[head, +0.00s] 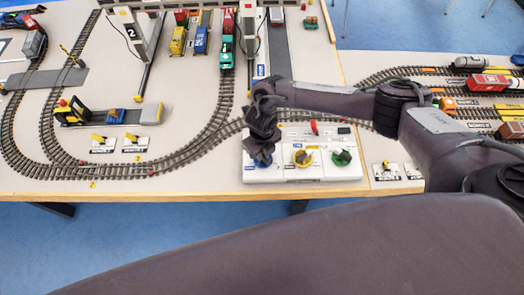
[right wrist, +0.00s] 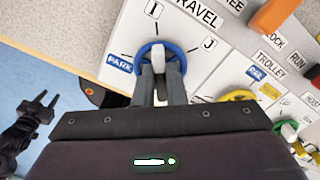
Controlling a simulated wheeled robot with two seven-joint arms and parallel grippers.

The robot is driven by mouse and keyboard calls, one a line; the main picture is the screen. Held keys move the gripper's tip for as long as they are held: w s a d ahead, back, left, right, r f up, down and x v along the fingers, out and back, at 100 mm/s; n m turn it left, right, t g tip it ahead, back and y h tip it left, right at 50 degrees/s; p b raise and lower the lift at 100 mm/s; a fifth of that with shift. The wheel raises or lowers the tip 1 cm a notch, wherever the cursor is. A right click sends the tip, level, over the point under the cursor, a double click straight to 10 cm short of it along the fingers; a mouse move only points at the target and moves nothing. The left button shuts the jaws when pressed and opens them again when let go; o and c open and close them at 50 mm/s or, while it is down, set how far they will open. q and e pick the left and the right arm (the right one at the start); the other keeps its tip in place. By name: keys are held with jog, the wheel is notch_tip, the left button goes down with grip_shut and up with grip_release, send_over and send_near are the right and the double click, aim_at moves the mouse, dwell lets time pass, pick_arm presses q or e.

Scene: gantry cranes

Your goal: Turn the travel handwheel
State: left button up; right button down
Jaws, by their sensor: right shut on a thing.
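The travel handwheel (right wrist: 184,58) is a blue ring with a pale grip in it, on a white panel marked TRAVEL. It also shows in the head view (head: 263,161), at the panel's left end, partly covered by my gripper. My right gripper (right wrist: 160,74) is shut on the handwheel, with one finger on each side of the pale grip. In the head view my right gripper (head: 262,150) reaches down onto the wheel from above. A dark part at the left edge of the right wrist view looks like my left gripper (right wrist: 47,99); its jaw state is unclear.
Right of the travel wheel are a yellow wheel (head: 302,158) and a green wheel (head: 342,157) on the same white panel (head: 320,174). A red lever (head: 314,127) stands behind them. Model tracks, trains and cranes fill the table behind.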

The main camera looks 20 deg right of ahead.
jog(key=shift+m, duration=0.3)
jog(key=m, duration=0.2)
jog(key=shift+w+m, duration=0.1)
jog(key=shift+m, duration=0.3)
jog(key=m, duration=0.2)
jog(key=shift+d+r+m+p, duration=0.1)
jog(key=shift+m+p, duration=0.2)
jog(key=shift+m, duration=0.1)
jog(key=m+p, duration=0.1)
jog(key=m, duration=0.2)
jog(key=shift+m, duration=0.3)
jog(key=shift+d+m+p, duration=0.15)
jog(key=shift+m+p, duration=0.55)
jog(key=shift+m, duration=1.2)
jog(key=c, duration=1.5)
grip_release()
